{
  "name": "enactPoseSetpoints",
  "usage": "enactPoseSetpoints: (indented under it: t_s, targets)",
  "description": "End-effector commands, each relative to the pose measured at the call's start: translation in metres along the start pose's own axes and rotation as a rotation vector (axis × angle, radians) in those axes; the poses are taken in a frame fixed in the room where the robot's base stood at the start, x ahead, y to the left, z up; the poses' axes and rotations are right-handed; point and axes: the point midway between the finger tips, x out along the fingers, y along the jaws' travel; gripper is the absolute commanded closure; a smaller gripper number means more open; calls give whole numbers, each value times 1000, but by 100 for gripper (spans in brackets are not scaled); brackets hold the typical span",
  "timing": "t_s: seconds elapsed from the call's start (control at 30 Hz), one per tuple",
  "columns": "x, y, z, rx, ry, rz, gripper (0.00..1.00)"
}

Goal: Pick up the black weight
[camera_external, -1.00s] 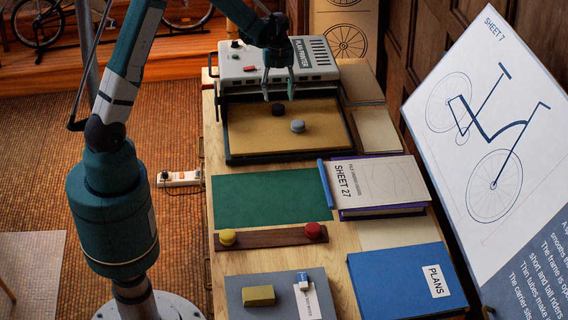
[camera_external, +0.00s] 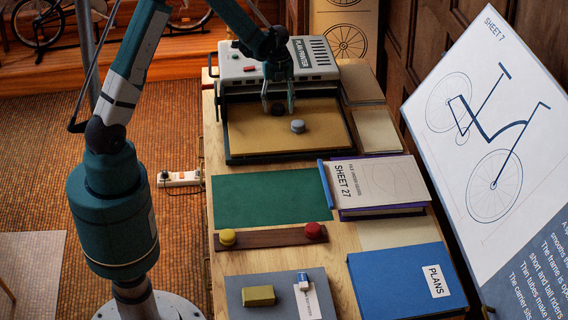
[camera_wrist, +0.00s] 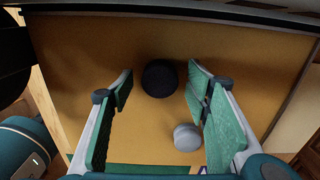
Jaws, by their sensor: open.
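The black weight (camera_wrist: 159,78) is a dark round disc lying on the tan board of the plan printer's tray. In the wrist view it lies between and just beyond the tips of my gripper (camera_wrist: 158,84). In the external view, my gripper (camera_external: 278,106) is low over the tray, its fingers on both sides of the black weight (camera_external: 277,107), which is partly hidden. The gripper is open and holds nothing. I cannot tell whether a finger touches the weight.
A grey weight (camera_external: 298,126) lies close by on the same board; it also shows near the right finger in the wrist view (camera_wrist: 187,137). The plan printer (camera_external: 240,66) stands behind. A dark raised frame (camera_external: 290,154) edges the board. Red (camera_external: 313,230) and yellow (camera_external: 227,237) weights sit on a wooden strip.

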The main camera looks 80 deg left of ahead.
Motion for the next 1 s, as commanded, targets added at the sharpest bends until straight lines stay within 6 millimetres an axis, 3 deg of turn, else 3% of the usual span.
enactPoseSetpoints:
  t_s: [0.23,0.53,1.0]
  targets:
    - [0,0,0,0,0,0,52]
    - [0,0,0,0,0,0,90]
    - [-10,0,0,0,0,0,90]
